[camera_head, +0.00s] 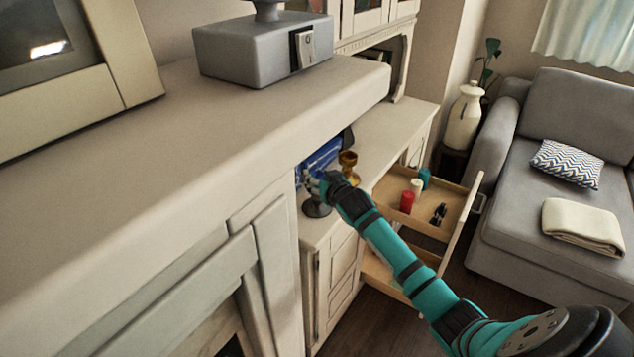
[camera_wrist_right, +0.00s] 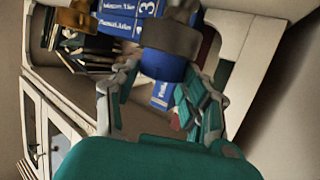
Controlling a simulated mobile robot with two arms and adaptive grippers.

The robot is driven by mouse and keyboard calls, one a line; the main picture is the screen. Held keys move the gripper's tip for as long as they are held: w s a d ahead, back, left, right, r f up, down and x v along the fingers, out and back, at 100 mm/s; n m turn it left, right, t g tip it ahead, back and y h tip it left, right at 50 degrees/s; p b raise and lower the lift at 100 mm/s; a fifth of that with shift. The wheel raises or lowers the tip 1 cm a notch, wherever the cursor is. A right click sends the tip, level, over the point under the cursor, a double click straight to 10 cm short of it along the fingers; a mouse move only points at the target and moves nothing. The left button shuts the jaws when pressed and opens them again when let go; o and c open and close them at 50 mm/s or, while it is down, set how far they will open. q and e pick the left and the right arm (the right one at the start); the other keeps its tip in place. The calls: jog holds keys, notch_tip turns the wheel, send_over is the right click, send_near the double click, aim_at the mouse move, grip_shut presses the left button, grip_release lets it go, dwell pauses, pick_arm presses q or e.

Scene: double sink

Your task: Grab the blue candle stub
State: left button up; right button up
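The blue candle stub (camera_wrist_right: 165,66) shows in the wrist view as a short blue cylinder against a dark metal cup of a candle holder (camera_wrist_right: 172,38). In the head view the holder's dark round base (camera_head: 316,209) stands on the cabinet top; I cannot make out the stub there. My right gripper (camera_head: 322,184) is just above this base, partly hiding the holder. In the wrist view its fingers (camera_wrist_right: 152,97) are spread apart, with the stub just beyond and between them. I cannot tell whether they touch it. My left gripper is not in view.
A gold candle holder (camera_head: 347,164) and blue books (camera_head: 322,156) are close behind the gripper. A thick mantel (camera_head: 250,130) borders the left.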

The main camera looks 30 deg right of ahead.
jog(key=c, duration=0.6)
jog(key=shift+r, duration=0.1)
jog(key=shift+c, duration=0.2)
